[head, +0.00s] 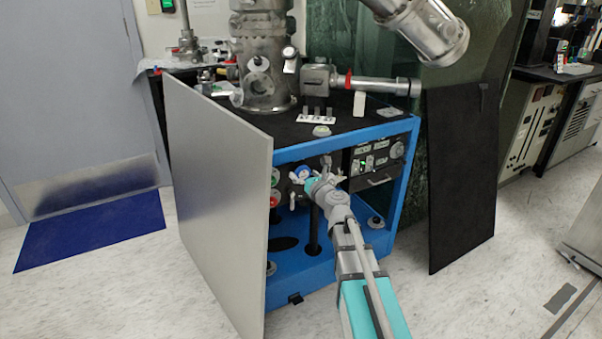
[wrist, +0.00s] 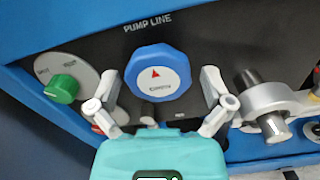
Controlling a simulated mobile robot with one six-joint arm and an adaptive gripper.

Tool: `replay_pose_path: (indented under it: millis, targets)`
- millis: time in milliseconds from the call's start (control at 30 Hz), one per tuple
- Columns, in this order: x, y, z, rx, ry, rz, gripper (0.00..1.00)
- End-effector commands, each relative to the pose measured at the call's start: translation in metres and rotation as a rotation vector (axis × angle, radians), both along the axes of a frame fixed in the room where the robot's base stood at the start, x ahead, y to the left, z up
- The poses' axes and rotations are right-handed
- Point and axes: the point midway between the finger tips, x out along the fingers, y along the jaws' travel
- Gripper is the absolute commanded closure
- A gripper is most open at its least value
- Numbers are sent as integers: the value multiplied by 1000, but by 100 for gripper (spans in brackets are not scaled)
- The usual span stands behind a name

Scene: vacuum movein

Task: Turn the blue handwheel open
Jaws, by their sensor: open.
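The blue handwheel (wrist: 158,72) sits on a dark panel under the label "PUMP LINE". It has a white face with a red arrow pointing up. In the head view the handwheel (head: 300,174) shows small inside the blue cabinet frame, partly behind my gripper. My gripper (wrist: 161,90) is open, with one finger on each side of the handwheel's lower half in the wrist view. I cannot tell whether the fingers touch its rim. In the head view my gripper (head: 318,176) reaches into the open front of the cabinet.
A green knob (wrist: 62,89) is left of the handwheel, and a black-and-silver valve (wrist: 262,95) is right. A grey panel (head: 215,195) stands along the cabinet's left side. A dark panel (head: 462,180) stands at the right. The blue frame (head: 400,190) borders the opening.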

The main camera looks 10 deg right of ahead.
Motion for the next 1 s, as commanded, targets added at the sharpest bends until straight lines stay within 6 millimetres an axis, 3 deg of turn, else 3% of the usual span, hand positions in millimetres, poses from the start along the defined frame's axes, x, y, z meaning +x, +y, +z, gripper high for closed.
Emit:
replay_pose_path:
  millis: [333,700,1000]
  targets:
    - [1,2,0,0,0,1,0]
    - [1,3,0,0,0,2,69]
    - [1,3,0,-20,-7,2,72]
